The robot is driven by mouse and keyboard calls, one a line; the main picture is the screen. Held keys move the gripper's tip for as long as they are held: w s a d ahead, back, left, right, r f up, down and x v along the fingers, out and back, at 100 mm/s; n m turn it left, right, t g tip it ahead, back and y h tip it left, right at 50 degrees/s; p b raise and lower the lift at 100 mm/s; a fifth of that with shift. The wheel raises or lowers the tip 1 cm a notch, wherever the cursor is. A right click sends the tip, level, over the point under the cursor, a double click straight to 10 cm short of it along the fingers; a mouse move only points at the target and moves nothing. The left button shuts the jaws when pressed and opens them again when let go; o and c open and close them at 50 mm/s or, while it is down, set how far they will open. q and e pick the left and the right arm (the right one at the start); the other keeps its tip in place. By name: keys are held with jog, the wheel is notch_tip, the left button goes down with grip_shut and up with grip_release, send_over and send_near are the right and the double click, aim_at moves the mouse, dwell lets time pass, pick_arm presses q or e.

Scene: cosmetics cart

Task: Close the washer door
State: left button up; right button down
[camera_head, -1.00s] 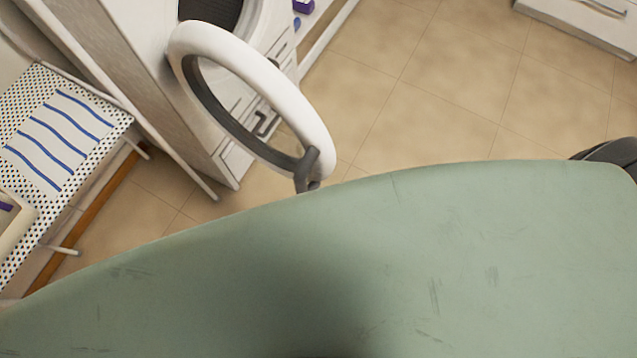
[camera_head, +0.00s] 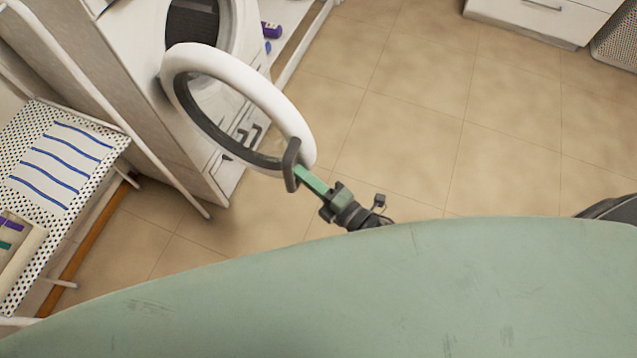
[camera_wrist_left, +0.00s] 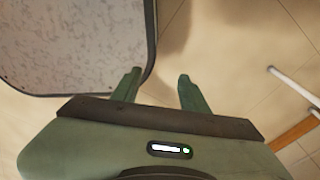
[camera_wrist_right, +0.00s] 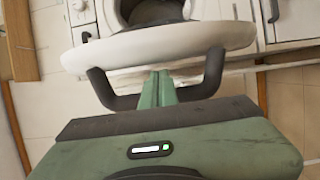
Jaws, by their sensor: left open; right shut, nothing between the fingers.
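The washer door (camera_head: 247,87) is a white ring with a dark inner rim, and it stands open from the white washer (camera_head: 143,60). The dark drum opening (camera_head: 192,22) shows behind it. A dark grey handle (camera_head: 291,165) sits on the door's free edge. My right gripper (camera_head: 302,174) is at the handle, fingers closed together with nothing between them. In the right wrist view its fingertips (camera_wrist_right: 157,75) lie inside the handle loop (camera_wrist_right: 212,75), close to the door edge (camera_wrist_right: 160,45). My left gripper (camera_wrist_left: 157,75) shows only in its wrist view, open and empty above the floor.
A shelf with a dotted cover and blue-striped cloth (camera_head: 62,165) stands at the left. A white drawer unit (camera_head: 540,18) is at the top right. The tiled floor (camera_head: 400,110) right of the door is clear. A grey speckled panel (camera_wrist_left: 75,40) is close to my left gripper.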

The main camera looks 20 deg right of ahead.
jog(key=shift+x, duration=1.2)
